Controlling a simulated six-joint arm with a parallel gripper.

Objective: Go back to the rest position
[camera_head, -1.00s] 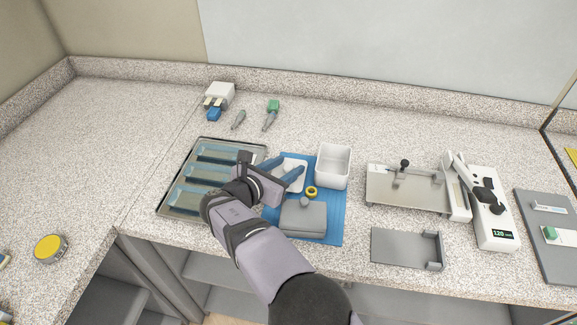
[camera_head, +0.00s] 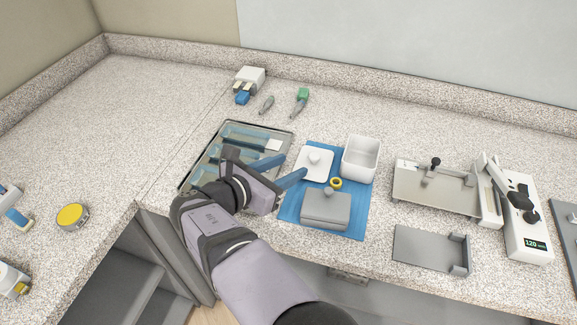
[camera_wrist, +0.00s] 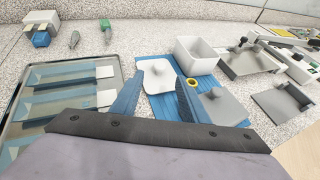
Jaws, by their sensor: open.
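My gripper (camera_head: 284,173) is open, its two blue fingers apart with nothing between them. In the head view it hangs between the metal tray and the blue mat. In the wrist view my gripper (camera_wrist: 160,102) shows its fingers on either side of the white lid (camera_wrist: 158,77). The lid also shows in the head view (camera_head: 313,166), lying on the blue mat (camera_head: 290,205) just beyond the fingers. No rest-position marker shows. My arm comes in from the bottom of the head view and hides part of the tray.
The metal tray (camera_head: 188,180) holds several blue pouches. On the mat are a white box (camera_head: 361,160), a yellow ring (camera_head: 335,183) and a grey lidded block (camera_head: 326,210). A sealing device (camera_head: 520,215) and grey holder (camera_head: 430,250) stand right.

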